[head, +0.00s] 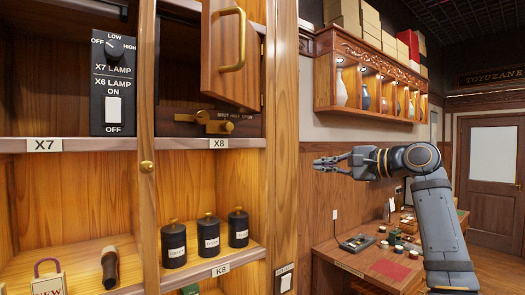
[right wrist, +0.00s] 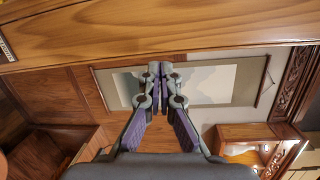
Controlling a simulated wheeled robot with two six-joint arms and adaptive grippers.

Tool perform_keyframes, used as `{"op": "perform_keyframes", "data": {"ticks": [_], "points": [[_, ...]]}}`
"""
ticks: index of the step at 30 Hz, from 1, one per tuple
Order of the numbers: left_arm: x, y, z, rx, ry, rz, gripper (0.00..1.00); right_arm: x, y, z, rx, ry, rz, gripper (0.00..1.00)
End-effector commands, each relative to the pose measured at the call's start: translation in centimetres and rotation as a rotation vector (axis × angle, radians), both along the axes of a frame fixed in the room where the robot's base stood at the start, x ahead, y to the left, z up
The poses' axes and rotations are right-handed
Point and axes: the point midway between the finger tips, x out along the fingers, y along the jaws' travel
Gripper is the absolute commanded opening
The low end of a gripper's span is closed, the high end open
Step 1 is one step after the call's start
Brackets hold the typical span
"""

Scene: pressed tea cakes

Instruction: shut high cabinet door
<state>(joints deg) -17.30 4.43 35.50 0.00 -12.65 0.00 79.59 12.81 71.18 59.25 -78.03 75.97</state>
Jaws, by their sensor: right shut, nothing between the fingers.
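The high cabinet door (head: 215,74) is a wooden panel with a curved brass handle (head: 240,40). It stands open at an angle at the top of the head view, in front of the compartment labelled X8 (head: 219,143), whose dark inside shows to its left. The door's top is cut off by the frame. My right gripper (head: 316,166) is shut and empty, to the right of the cabinet and lower than the door, apart from both. In the right wrist view its closed fingertips (right wrist: 160,71) show with nothing between them. My left gripper is not in view.
A brass latch (head: 205,122) sits under the door. A lamp switch panel (head: 113,85) and several black canisters (head: 210,236) are on the cabinet shelves. The cabinet's right post (head: 282,130) stands between door and gripper. A desk (head: 345,258) is below my right arm.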

Motion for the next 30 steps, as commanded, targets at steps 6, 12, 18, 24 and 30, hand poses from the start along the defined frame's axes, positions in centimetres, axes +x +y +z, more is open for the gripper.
{"op": "perform_keyframes", "data": {"ticks": [6,12,18,24,30], "points": [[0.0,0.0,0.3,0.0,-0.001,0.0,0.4,-19.1,2.7,18.1,0.019,-0.138,0.219,0.0],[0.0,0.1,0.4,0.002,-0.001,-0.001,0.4,-28.9,3.6,22.0,-0.028,-0.177,0.3,0.0],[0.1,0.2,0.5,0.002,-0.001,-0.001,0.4,-29.9,3.8,22.3,-0.034,-0.178,0.308,0.0],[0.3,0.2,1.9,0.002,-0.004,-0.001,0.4,-28.7,6.0,22.6,-0.035,-0.177,0.311,0.0],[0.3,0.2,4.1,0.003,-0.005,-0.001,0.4,-26.6,9.9,22.7,-0.034,-0.178,0.312,0.0]]}}
